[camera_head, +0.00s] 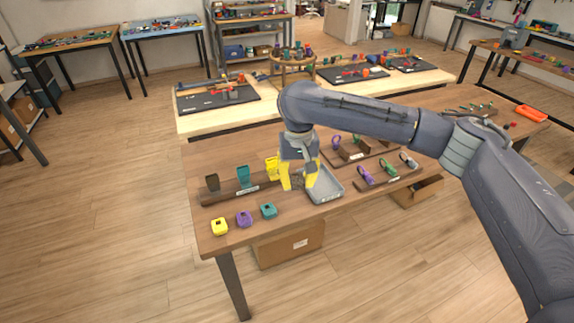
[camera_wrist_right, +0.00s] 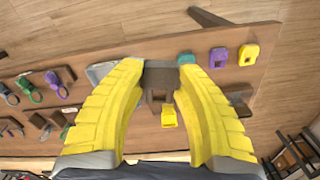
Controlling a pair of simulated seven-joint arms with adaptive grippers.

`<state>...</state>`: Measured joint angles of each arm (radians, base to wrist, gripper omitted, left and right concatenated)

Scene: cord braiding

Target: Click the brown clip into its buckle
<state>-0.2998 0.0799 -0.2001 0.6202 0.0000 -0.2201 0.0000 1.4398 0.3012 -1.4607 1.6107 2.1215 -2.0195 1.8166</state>
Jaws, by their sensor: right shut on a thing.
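My right gripper (camera_head: 299,184) hangs pointing down over the table, beside the right end of a dark wooden rack (camera_head: 236,192). In the right wrist view its yellow fingers are shut on the brown clip (camera_wrist_right: 160,78), a dark block with a square opening. The clip cannot be made out in the head view. A brown piece (camera_head: 212,182), which looks like the matching buckle, stands upright at the rack's left end. It is apart from my gripper. My left gripper is not in view.
The rack also bears a teal piece (camera_head: 243,176) and a yellow piece (camera_head: 272,168). Loose yellow (camera_head: 219,227), purple (camera_head: 244,219) and teal (camera_head: 268,211) pieces lie along the near edge.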

